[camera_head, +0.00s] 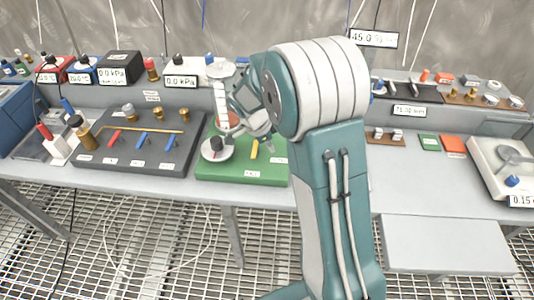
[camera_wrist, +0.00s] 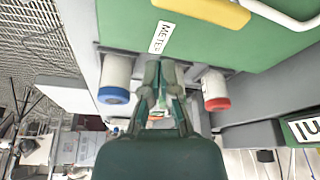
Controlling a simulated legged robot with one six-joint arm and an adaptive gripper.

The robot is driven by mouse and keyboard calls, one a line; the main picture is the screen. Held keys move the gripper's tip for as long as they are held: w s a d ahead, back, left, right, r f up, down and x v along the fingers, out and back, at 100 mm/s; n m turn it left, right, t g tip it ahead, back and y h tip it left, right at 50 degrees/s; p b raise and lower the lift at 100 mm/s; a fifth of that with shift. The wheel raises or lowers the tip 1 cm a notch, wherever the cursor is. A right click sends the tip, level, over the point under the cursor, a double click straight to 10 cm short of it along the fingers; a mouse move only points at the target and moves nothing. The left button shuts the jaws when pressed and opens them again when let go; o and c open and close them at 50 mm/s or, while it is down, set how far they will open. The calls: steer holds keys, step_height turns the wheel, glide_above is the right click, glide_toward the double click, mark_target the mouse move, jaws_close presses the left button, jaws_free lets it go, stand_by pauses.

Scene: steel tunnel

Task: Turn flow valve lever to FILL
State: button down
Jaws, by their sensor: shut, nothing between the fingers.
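A yellow lever (camera_head: 254,149) lies on the green board (camera_head: 240,180) in the middle of the bench in the head view. The wrist view shows the yellow lever (camera_wrist: 205,10) at its top edge, on the green board (camera_wrist: 125,22). A white label reading METER (camera_wrist: 160,37) is on the board below the lever. My gripper (camera_head: 240,108) is over the back part of the green board. In the wrist view its fingers (camera_wrist: 160,72) are together and empty, near the METER label and apart from the lever. I cannot read FILL anywhere.
A white upright fixture (camera_head: 222,100) with a round base stands on the green board left of the lever. White cylinders with a blue end (camera_wrist: 115,80) and a red end (camera_wrist: 214,88) flank my fingers. A dark board (camera_head: 140,160) with red and blue levers lies left.

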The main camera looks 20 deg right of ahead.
steer(key=w+v, duration=0.1)
steer(key=v, duration=0.6)
steer(key=shift+r, duration=0.35)
steer(key=s+a+r+n+t+y, duration=0.2)
steer(key=s+r+n+t, duration=0.1)
steer(key=s+r+n, duration=0.75)
steer(key=s+a+r+n+t+y, duration=0.1)
steer(key=s+n+t, duration=0.2)
steer(key=s+n, duration=0.5)
steer(key=s, duration=0.7)
steer(key=shift+a+r+n+y, duration=0.2)
steer(key=shift+a+n+y, duration=0.15)
steer(key=shift+a+y, duration=0.05)
